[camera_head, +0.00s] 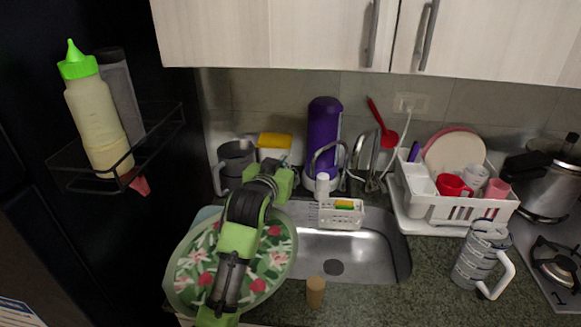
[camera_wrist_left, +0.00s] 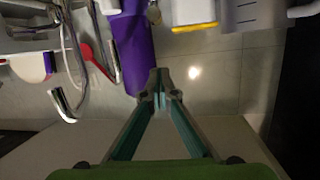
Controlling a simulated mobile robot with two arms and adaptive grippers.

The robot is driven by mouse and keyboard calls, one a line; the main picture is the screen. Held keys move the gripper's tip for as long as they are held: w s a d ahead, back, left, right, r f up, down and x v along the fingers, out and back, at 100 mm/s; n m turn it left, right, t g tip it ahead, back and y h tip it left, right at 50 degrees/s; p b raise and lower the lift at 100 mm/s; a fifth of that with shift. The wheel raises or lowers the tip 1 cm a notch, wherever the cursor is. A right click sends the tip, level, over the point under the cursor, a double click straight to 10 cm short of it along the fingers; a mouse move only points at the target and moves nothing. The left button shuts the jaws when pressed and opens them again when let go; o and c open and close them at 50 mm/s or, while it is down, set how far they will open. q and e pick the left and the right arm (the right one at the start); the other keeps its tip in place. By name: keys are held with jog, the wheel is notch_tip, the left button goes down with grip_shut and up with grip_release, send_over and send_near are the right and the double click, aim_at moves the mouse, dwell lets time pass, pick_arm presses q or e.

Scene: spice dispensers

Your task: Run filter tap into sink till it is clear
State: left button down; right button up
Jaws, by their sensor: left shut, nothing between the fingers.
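The steel sink (camera_head: 335,250) is set in the dark granite counter, its basin bare with a round drain. A tall purple filter (camera_head: 324,130) stands behind it against the tiles; it also shows in the left wrist view (camera_wrist_left: 131,45). Curved chrome taps (camera_head: 362,150) rise beside the filter; a chrome spout (camera_wrist_left: 66,108) shows in the left wrist view. No water is visible. My left gripper (camera_head: 286,166) is left of the filter. In the left wrist view its fingertips (camera_wrist_left: 158,82) are together and empty, overlapping the filter's edge; contact cannot be told. My right gripper is not in view.
A white caddy (camera_head: 341,215) sits at the sink's back edge. A floral plate (camera_head: 190,265) lies left, under my arm. A grey mug (camera_head: 235,160) and yellow-lidded box (camera_head: 275,142) stand behind. A dish rack (camera_head: 440,205), patterned mug (camera_head: 478,255) and cork (camera_head: 315,292) are nearby.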

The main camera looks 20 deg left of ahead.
pick_arm(q)
jog(key=p+x, duration=0.2)
jog(key=x, duration=0.8)
jog(key=shift+s+f+p, duration=0.25)
jog(key=shift+f+p, duration=0.1)
jog(key=shift+f, duration=0.2)
jog(key=shift+s+f+p, duration=0.25)
jog(key=shift+f+p, duration=0.05)
jog(key=shift+f, duration=0.25)
jog(key=shift+s+f, duration=0.6)
jog(key=shift+f, duration=0.1)
jog(key=shift+w, duration=0.1)
jog(key=shift+s+d+f+p, duration=0.25)
jog(key=shift+s+f+p, duration=0.4)
jog(key=shift+s+f, duration=0.5)
jog(key=shift+f, duration=0.4)
dwell(3.1)
